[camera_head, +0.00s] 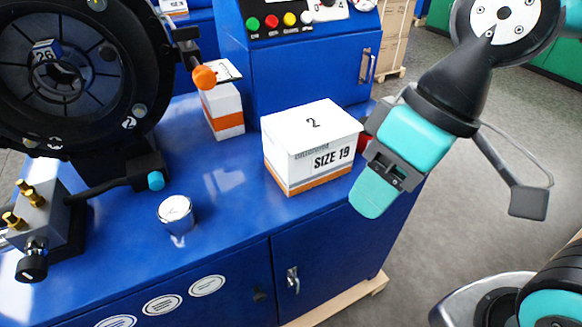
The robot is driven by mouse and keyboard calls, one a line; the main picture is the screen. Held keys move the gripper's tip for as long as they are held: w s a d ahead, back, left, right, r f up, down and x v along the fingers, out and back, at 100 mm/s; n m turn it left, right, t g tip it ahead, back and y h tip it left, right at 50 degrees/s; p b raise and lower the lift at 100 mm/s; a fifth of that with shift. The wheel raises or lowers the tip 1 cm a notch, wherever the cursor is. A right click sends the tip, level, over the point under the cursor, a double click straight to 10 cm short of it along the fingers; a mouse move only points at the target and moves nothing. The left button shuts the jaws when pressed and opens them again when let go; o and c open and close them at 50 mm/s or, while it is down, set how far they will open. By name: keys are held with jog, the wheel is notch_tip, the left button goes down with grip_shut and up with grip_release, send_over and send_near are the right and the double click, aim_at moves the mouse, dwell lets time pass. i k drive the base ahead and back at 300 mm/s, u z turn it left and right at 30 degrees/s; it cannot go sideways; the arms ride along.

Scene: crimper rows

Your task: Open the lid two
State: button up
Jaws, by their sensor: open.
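The lid marked "2" (312,123) is white and lies flat on top of a white and orange box (318,163) labelled "SIZE 19". The box stands on the blue bench near its right edge. My gripper (378,184), with teal parts, is to the right of the box and points down and left. It is open, with nothing seen between its fingers. Its fingertips look close to the box's right side, but I cannot tell whether they touch it. Part of the far finger is hidden.
The blue bench top (235,215) is clear in front of the box. A second box (222,110) stands behind left, near an orange-knobbed lever (204,77). A silver cup (176,214) and the black crimper (70,70) are at left. A blue control cabinet (300,65) stands behind.

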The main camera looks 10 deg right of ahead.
aim_at(299, 130)
jog(key=z, duration=2.45)
jog(key=i, duration=1.2)
jog(key=u, duration=3)
